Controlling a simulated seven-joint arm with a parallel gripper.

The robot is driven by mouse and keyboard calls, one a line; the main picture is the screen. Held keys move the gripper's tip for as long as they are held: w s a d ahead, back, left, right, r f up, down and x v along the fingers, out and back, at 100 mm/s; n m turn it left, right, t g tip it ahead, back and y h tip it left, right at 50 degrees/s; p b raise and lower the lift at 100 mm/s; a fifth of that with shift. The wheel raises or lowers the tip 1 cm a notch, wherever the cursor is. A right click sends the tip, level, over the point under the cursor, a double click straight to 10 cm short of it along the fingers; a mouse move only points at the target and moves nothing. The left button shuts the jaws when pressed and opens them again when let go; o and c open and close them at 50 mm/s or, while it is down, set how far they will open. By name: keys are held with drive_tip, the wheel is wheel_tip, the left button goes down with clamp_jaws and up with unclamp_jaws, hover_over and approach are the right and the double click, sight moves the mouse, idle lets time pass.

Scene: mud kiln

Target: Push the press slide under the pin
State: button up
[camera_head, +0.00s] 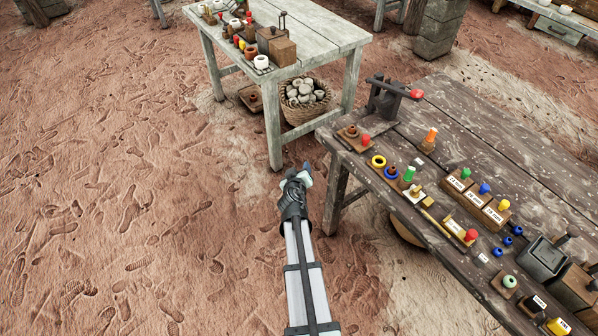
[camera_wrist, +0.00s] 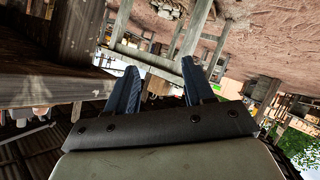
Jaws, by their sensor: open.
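The press (camera_head: 386,98) is a dark frame with a red-knobbed lever (camera_head: 415,93), standing at the far left corner of the dark wooden table. In front of it lies a small wooden slide (camera_head: 353,138) with a red knob at its right end. I cannot make out the pin at this size. My gripper (camera_head: 303,174) is left of the table, over the dirt floor and apart from the press. In the wrist view its two blue-grey fingers (camera_wrist: 160,90) are spread apart with nothing between them.
The dark table (camera_head: 480,120) also holds rings, colored pegs, labeled blocks (camera_head: 478,196) and dark bins (camera_head: 541,258). A pale table (camera_head: 320,40) stands behind, with a basket of white pieces (camera_head: 304,98) beneath it. The floor at left is clear.

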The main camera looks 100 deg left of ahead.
idle(0.3)
drive_tip(key=w+d+f+m+t+h, duration=0.2)
drive_tip(key=w+f+m+t+h, duration=0.2)
drive_tip(key=w+m, duration=0.2)
wheel_tip(320, 180, up, 33)
drive_tip(key=m+g+h, duration=0.3)
drive_tip(key=m+h, duration=0.6)
drive_tip(key=m, duration=0.4)
hover_over(366, 137)
wheel_tip(366, 137, down, 14)
drive_tip(key=shift+a+r, duration=0.1)
